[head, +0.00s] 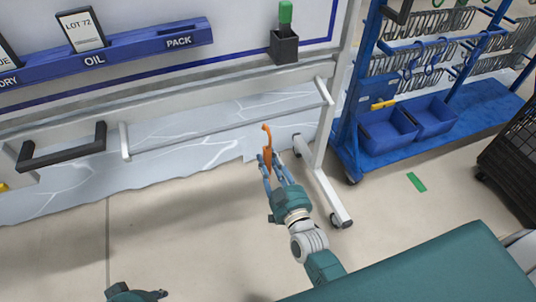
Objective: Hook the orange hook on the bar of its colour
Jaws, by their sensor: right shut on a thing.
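The orange hook (267,139) stands upright in my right gripper (270,167), which is shut on its lower part. Its curved tip points up, in front of the grey bar's right part. Whether it touches that bar cannot be told. The grey bar (225,121) runs along the front of the white frame, between two white end brackets. A black bar (60,148) is at the left. No orange bar shows. Part of my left gripper (152,294) shows at the bottom edge; its fingers are not clear.
A blue rail (130,47) with label cards crosses the board. A dark cup (284,46) holds a green-handled thing. A blue rack (440,60) with metal hooks and blue bins (388,130) stands right. A black crate (510,150) is at the right edge.

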